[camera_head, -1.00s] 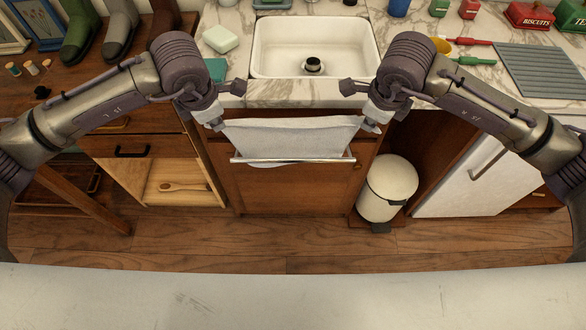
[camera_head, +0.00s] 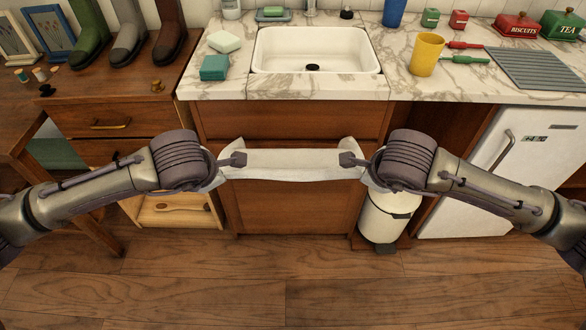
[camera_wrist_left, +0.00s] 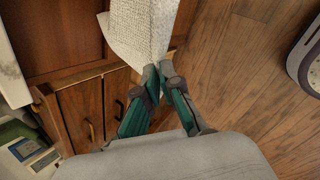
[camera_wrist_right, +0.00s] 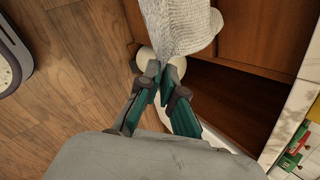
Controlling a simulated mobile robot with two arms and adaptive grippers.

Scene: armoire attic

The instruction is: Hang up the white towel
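The white towel (camera_head: 290,163) is stretched wide between my two grippers, in front of the wooden cabinet below the sink. Its upper edge sags slightly in the middle. In the left wrist view my left gripper (camera_wrist_left: 157,70) is shut on one end of the towel (camera_wrist_left: 140,30). In the right wrist view my right gripper (camera_wrist_right: 162,72) is shut on the other end of the towel (camera_wrist_right: 178,25). The towel rail cannot be made out now; the towel covers that part of the cabinet front.
The white sink (camera_head: 318,50) is set in the marble counter (camera_head: 290,88) behind the towel. A white bin (camera_head: 388,215) stands right of the cabinet, near my right wrist. An open drawer (camera_head: 178,213) is at left. The wooden floor (camera_head: 300,280) in front is clear.

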